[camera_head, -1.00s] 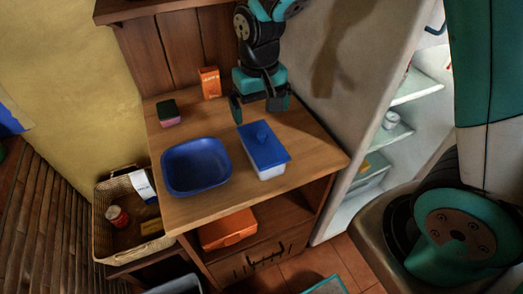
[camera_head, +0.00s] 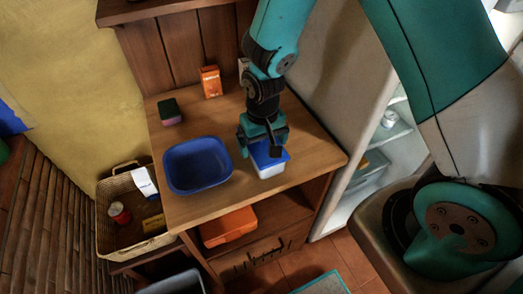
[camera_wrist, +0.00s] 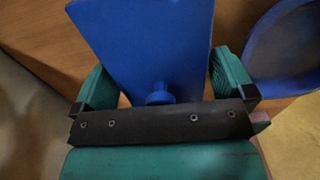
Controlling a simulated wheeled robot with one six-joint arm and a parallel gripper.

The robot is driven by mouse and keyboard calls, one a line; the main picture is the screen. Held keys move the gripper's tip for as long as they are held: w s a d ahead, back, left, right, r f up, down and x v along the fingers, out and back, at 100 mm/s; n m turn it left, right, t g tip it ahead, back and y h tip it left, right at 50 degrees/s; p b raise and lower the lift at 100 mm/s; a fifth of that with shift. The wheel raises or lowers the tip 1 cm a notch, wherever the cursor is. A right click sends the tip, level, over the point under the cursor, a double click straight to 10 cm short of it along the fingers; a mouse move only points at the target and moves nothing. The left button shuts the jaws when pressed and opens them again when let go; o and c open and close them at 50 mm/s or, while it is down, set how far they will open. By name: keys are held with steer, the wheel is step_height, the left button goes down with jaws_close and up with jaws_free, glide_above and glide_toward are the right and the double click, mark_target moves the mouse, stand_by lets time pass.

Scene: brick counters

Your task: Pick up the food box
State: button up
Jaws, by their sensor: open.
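The food box (camera_head: 270,171) is a white box with a blue lid, standing on the wooden counter to the right of the blue basin. My gripper (camera_head: 264,150) is above it in the head view, covering part of the lid. In the wrist view the blue lid (camera_wrist: 150,45) with its round knob lies between the two teal fingers of my gripper (camera_wrist: 158,88). The fingers are apart, one to each side of the knob, with nothing held. Whether they touch the lid cannot be told.
The blue basin (camera_head: 197,165) stands close to the left of the box. A sponge (camera_head: 169,111) and an orange carton (camera_head: 210,82) are farther back. A wicker basket (camera_head: 122,236) is at left, and an orange container (camera_head: 229,226) sits on the shelf below.

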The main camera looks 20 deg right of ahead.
steer(key=c, duration=0.8)
steer(key=shift+o, duration=0.2)
